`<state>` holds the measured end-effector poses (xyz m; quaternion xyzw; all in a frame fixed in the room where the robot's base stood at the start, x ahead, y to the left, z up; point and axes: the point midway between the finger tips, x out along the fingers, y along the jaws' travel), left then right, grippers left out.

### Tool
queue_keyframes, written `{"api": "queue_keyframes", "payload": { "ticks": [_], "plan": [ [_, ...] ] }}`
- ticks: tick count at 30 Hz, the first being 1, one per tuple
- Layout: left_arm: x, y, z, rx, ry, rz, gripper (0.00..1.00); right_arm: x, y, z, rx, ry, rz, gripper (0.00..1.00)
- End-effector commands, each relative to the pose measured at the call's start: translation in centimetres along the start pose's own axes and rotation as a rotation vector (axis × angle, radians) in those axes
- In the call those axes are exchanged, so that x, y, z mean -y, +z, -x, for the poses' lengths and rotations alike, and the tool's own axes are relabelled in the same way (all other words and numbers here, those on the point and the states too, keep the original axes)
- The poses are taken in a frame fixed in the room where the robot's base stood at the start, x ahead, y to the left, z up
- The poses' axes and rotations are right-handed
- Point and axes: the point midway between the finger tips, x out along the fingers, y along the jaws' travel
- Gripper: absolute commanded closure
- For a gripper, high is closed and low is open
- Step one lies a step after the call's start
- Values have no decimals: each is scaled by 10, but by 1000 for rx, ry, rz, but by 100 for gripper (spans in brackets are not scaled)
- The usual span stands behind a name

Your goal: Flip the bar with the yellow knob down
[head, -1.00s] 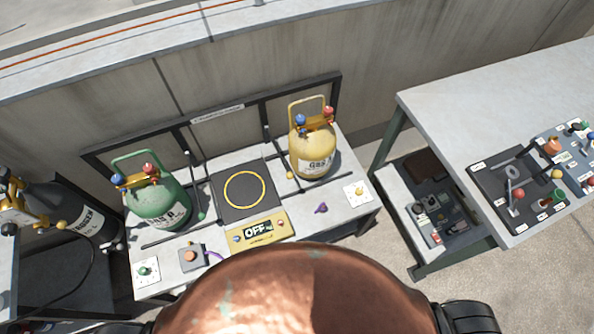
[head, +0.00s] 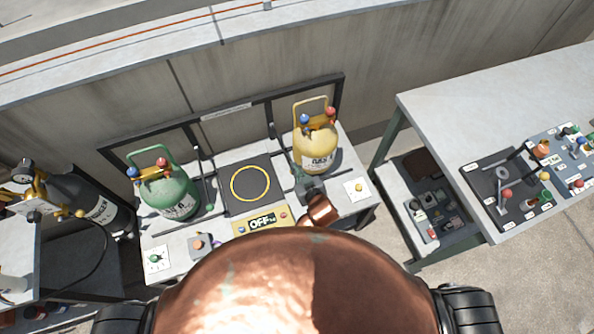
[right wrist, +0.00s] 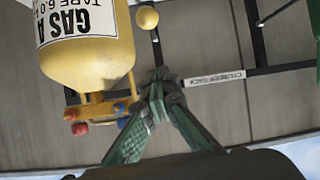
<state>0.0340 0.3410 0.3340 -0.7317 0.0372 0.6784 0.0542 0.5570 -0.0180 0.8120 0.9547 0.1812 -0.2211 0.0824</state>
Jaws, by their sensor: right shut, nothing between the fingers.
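The bar (head: 280,145) with the yellow knob runs beside the yellow gas cylinder (head: 314,145), from the rear rack toward the front. In the head view my right gripper hides its knob end. The right wrist view, which is upside down, shows the pale yellow knob (right wrist: 147,17) with the bar running to behind my fingertips. My right gripper (head: 301,174) is in front of the yellow cylinder, shut and empty; its green fingers meet in the right wrist view (right wrist: 157,84). Whether they touch the bar I cannot tell. My left gripper is not in view.
A scale (head: 233,200) with a yellow ring and an OFF panel (head: 262,223) is left of my right gripper. A green cylinder (head: 168,192) stands further left, beside a green-knobbed bar (head: 210,207). A grey table (head: 450,115) with control panels is at right.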

Motion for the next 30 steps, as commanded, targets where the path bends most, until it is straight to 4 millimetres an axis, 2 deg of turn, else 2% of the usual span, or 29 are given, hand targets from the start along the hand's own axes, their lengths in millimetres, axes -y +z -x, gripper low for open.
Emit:
{"api": "queue_keyframes", "payload": {
  "ticks": [3,11,15,19,30],
  "plan": [
    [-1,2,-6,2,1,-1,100,1,0,-26,-1,-1,0,100],
    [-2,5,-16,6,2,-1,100,1,1,-75,-1,-1,-1,100],
    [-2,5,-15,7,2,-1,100,0,21,-68,4,0,-2,100],
    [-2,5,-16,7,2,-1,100,0,32,-64,2,0,-2,100],
    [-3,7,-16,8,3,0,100,0,38,-61,0,-1,-1,100]
  ]
}}
